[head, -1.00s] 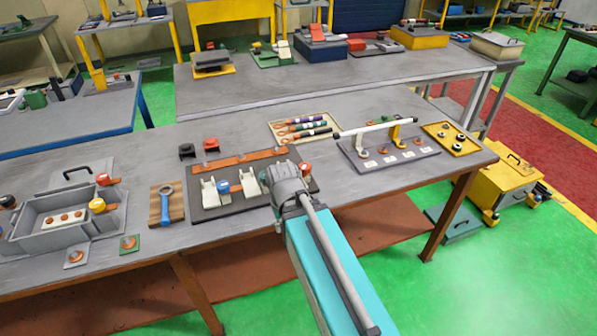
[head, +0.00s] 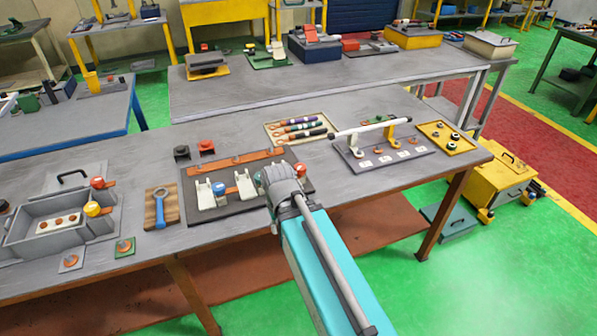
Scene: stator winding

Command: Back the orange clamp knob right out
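A row of white clamps (head: 205,195) stands on a dark plate (head: 196,212) on the near bench. A blue knob (head: 218,188) sits beside the left clamp, and a red-orange knob (head: 300,169) shows just right of my gripper. A yellow-orange knob (head: 92,209) is on the right side of the grey tub (head: 28,233), with a red-orange knob (head: 97,182) behind it. Which one the task calls orange is not certain. My gripper (head: 278,183) is over the right part of the clamp plate. Its wrist hides the fingertips and part of the clamps.
A wrench (head: 172,207) lies on a wooden board left of the clamp plate. A tray of coloured-handled tools (head: 272,141) is behind it. A rack with a white bar (head: 362,129) and a yellow tray (head: 470,148) stand right.

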